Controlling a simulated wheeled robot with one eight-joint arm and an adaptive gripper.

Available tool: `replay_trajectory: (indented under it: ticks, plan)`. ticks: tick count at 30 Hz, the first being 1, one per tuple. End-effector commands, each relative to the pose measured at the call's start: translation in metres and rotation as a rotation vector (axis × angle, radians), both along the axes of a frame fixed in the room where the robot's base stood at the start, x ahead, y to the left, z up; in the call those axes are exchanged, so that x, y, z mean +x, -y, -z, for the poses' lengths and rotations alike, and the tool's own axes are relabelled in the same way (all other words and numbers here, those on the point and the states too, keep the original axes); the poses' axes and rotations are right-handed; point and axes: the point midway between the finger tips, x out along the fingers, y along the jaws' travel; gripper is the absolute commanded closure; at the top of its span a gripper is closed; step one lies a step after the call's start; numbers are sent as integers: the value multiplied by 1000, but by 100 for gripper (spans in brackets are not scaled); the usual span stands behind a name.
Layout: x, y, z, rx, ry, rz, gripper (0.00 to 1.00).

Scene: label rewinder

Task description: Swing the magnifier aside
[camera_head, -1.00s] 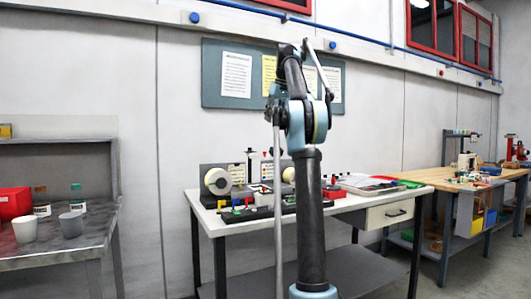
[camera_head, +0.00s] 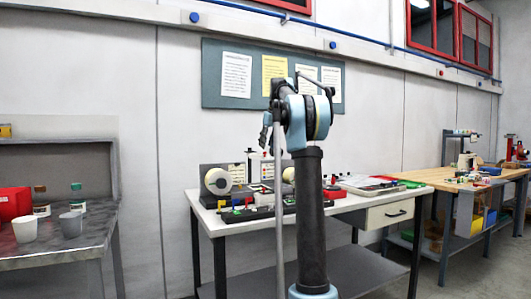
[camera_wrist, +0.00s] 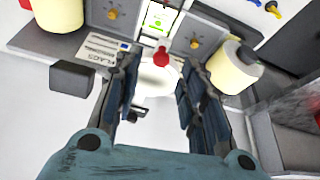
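In the wrist view my gripper (camera_wrist: 154,82) is open, with its two dark fingers apart. Between and beyond the fingertips is a pale round piece, probably the magnifier (camera_wrist: 153,82), with a red knob (camera_wrist: 161,56) at its upper edge. I cannot tell whether a finger touches it. The label rewinder (camera_wrist: 62,42) lies behind, with a cream roll (camera_wrist: 234,70) at right and another at upper left. In the head view the rewinder (camera_head: 242,177) stands on the white bench, and my gripper (camera_head: 267,130) is above it, partly hidden by my arm.
A dark block (camera_wrist: 72,78) is left of the fingers in the wrist view. In the head view, small coloured parts (camera_head: 240,213) line the bench's (camera_head: 210,222) front, with papers and trays (camera_head: 368,184) at right. A grey table (camera_head: 85,238) with cups stands left.

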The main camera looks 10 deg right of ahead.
Motion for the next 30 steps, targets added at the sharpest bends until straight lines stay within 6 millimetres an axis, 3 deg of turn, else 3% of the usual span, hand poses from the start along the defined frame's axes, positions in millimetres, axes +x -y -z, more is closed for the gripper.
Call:
replay_trajectory:
  ticks: [9, 20, 25, 30]
  plan:
    - [11, -6, 30, 0, 0, -1, 62]
    - [12, -6, 34, 0, 0, 0, 62]
    - [12, -6, 34, 0, 0, 0, 100]
    - [13, -6, 34, -1, 0, 0, 100]
